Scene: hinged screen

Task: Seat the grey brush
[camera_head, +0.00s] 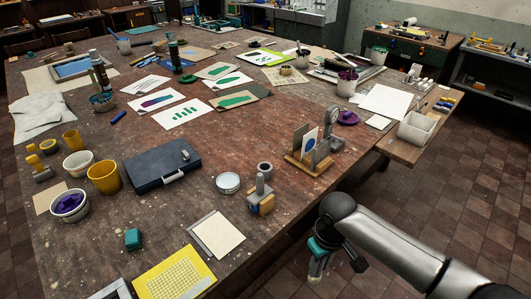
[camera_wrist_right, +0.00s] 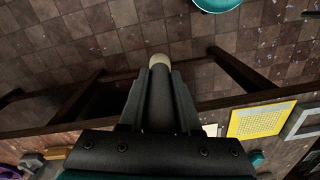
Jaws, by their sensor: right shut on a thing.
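My right gripper (camera_head: 319,262) hangs off the table's right edge, over the floor, at the end of the arm entering from the lower right. In the right wrist view, its two dark fingers are closed on a dark grey cylinder with a pale tip, which looks like the grey brush (camera_wrist_right: 159,98). The pale tip points away from the palm, over the floor. In the head view the brush is too small and covered to make out clearly. Which place is the brush's seat I cannot tell. My left gripper is not in view.
On the table (camera_head: 200,245) near my right arm are a wooden rack (camera_head: 309,168) with upright cards, a grey ring (camera_head: 264,169), a grey-handled tool (camera_head: 261,188) and a pale panel (camera_head: 217,233). A yellow screen (camera_head: 174,277) lies at the front. The table edge runs close by.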

